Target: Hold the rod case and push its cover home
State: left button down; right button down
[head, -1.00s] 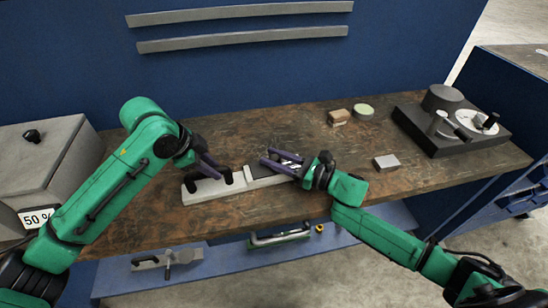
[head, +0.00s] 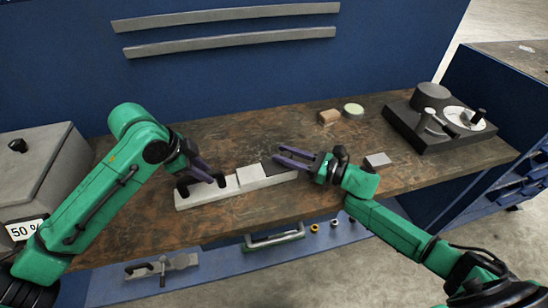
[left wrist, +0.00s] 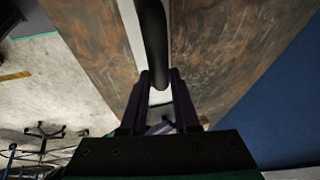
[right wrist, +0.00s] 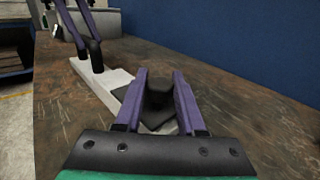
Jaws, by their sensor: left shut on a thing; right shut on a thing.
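The rod case (head: 203,199) is a long pale grey bar lying on the worn brown bench, with a black handle near its left end. My left gripper (head: 210,178) is shut on that handle; in the left wrist view the black handle (left wrist: 153,45) runs between the jaws. The cover (head: 284,167) is a dark flat plate on the right part of the case, right of a raised white block (head: 251,175). My right gripper (head: 278,154) is shut on the cover's black knob, seen between the jaws in the right wrist view (right wrist: 158,92). The jaws hide part of the cover.
A small grey block (head: 377,160) lies right of my right gripper. A brown block (head: 329,117) and a pale green round item (head: 353,110) sit behind. A dark device (head: 440,125) stands far right and a grey box (head: 45,170) far left. The bench's front edge is close.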

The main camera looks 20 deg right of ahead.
pick_arm(q)
jog(key=shift+a, duration=0.1)
pick_arm(e)
jog(key=c, duration=0.5)
grip_release()
jog(key=v, duration=1.2)
pick_arm(q)
jog(key=c, duration=0.6)
grip_release()
